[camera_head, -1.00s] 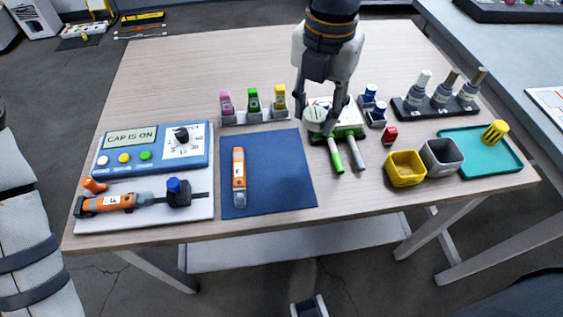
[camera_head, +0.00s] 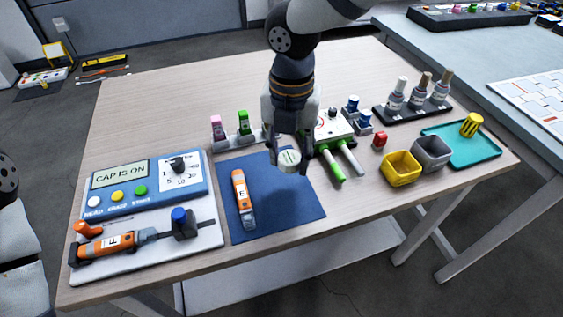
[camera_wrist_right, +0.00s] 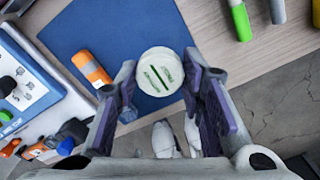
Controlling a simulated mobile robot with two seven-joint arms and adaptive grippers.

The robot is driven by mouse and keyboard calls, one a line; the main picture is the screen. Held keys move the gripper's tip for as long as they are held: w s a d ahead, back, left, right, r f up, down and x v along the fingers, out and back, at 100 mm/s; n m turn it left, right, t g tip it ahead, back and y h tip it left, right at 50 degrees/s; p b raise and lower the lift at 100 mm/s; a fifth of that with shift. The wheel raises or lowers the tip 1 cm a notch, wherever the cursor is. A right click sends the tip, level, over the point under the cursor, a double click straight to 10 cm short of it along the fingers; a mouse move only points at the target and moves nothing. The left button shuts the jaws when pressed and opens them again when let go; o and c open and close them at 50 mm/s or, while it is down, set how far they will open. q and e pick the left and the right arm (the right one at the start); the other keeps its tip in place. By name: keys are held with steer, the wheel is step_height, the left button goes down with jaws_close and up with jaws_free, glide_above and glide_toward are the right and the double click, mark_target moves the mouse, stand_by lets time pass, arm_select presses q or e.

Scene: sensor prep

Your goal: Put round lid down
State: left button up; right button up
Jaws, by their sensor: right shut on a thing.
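The round lid (camera_head: 289,160) is a white disc with a green line across its face. My right gripper (camera_head: 290,154) is shut on it and holds it over the right part of the blue mat (camera_head: 292,203). In the right wrist view the lid (camera_wrist_right: 160,72) sits between the two fingertips, with the mat (camera_wrist_right: 112,28) behind it. The gap between lid and mat is hard to judge. My left gripper is out of view.
An orange pen-like device (camera_head: 242,200) lies on the mat's left part. A white box with green and grey tubes (camera_head: 330,165) stands right of the mat. A blue panel reading "CAP IS ON" (camera_head: 160,205) is at left. The mat's front right is clear.

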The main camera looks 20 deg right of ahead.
mark_target(284, 175)
steer(key=shift+w+f, duration=0.9)
steer(key=shift+f, duration=0.2)
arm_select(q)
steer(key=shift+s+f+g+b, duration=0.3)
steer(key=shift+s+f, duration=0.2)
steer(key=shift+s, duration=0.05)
arm_select(e)
steer(key=shift+w+a+f, duration=0.1)
steer(key=shift+w+f, duration=0.15)
steer(key=shift+f, duration=0.65)
steer(key=shift+w+f, duration=0.2)
steer(key=shift+f, duration=0.7)
steer(key=shift+f, duration=0.15)
steer(key=o, duration=0.9)
steer(key=shift+f, duration=0.1)
steer(key=shift+c, duration=0.2)
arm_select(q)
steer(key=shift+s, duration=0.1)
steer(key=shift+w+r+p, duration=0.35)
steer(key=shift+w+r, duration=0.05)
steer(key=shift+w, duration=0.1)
arm_select(e)
step_height(284, 175, up, 12)
steer(key=shift+r, duration=0.25)
